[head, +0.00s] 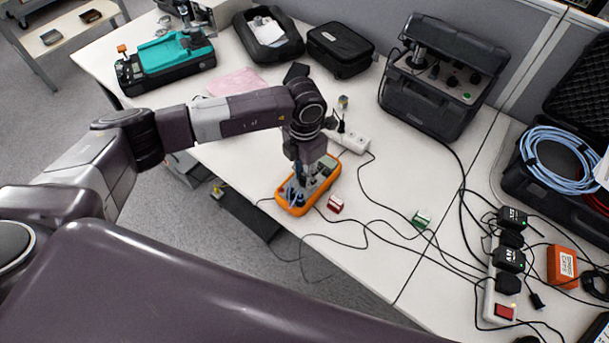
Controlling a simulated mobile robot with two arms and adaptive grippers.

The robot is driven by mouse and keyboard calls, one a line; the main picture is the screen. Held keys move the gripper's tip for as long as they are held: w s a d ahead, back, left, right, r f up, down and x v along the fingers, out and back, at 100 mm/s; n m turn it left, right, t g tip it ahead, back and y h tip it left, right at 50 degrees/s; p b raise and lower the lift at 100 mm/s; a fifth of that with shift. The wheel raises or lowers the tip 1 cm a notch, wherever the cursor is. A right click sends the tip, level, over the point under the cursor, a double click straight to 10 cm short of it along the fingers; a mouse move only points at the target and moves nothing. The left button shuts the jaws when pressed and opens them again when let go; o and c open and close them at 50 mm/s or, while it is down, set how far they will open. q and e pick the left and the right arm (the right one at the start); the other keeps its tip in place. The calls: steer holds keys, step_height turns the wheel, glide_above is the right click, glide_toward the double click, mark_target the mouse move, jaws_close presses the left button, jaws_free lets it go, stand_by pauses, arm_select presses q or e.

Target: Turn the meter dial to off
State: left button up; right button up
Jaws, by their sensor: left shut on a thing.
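The meter (293,207) is a handheld multimeter with an orange case and a grey face. It lies near the front edge of the white table, angled up to the right. My left arm reaches over the table from the left, and my left gripper (299,184) points down onto the meter's face. It is shut on the meter's dial, which the fingers mostly hide. The dial's setting and its markings cannot be read from here. My right gripper is not in view.
A white power strip (349,141) lies behind the meter. Black cables cross the table. A black calibrator case (432,98) stands at the back.

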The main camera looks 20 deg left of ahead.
mark_target(304, 177)
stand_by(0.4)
arm_select(q)
steer(key=o, duration=1.2)
steer(key=shift+c, duration=0.2)
steer(key=shift+r, duration=0.1)
step_height(304, 177, up, 12)
